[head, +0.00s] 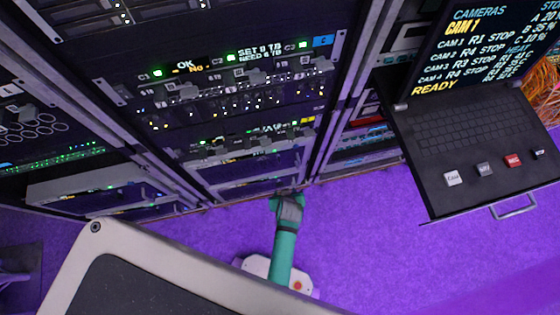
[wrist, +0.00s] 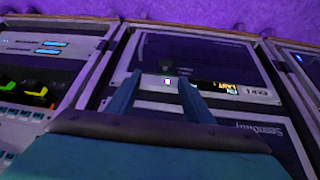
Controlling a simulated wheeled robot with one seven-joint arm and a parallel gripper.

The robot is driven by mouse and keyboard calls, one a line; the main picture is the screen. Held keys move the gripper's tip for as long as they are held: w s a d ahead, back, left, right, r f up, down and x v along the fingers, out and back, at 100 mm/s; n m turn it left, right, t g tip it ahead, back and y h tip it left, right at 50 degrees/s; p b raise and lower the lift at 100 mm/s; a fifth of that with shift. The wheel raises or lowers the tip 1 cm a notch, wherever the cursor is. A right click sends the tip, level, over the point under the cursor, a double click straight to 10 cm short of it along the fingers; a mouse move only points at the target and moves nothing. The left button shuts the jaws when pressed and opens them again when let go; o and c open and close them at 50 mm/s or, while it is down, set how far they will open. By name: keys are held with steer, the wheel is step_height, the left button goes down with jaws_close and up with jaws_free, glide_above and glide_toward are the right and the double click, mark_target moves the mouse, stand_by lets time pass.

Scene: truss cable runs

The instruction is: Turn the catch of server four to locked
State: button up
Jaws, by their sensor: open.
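In the head view my gripper (head: 289,197) is at the foot of the middle rack, in front of its lowest units. In the wrist view its two fingers stand apart, with nothing held between them; the gap is at my gripper (wrist: 159,78). Beyond the gap is a dark server front (wrist: 210,52) with a small dark knob (wrist: 167,67), possibly the catch, and a lit white-purple square just below it. I cannot tell whether the fingers touch the knob, or which way it is turned. No number four is readable on this front.
The middle rack (head: 235,95) holds several lit units. At right, a console (head: 470,140) with a screen and keyboard juts out. Orange cables (head: 543,95) hang behind it. A low white unit (head: 95,185) is at left. Purple floor (head: 370,240) is clear right of my arm.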

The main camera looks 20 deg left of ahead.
mark_target(279, 184)
steer(key=shift+n+g, duration=0.4)
steer(key=shift+g, duration=0.2)
steer(key=x, duration=0.4)
steer(key=w+a+x, duration=0.1)
steer(key=x, duration=0.8)
steer(key=shift+w+a+r, duration=0.15)
steer(key=shift+a+r, duration=0.05)
steer(key=shift+r, duration=0.2)
steer(key=shift+a, duration=0.1)
steer(key=c, duration=1)
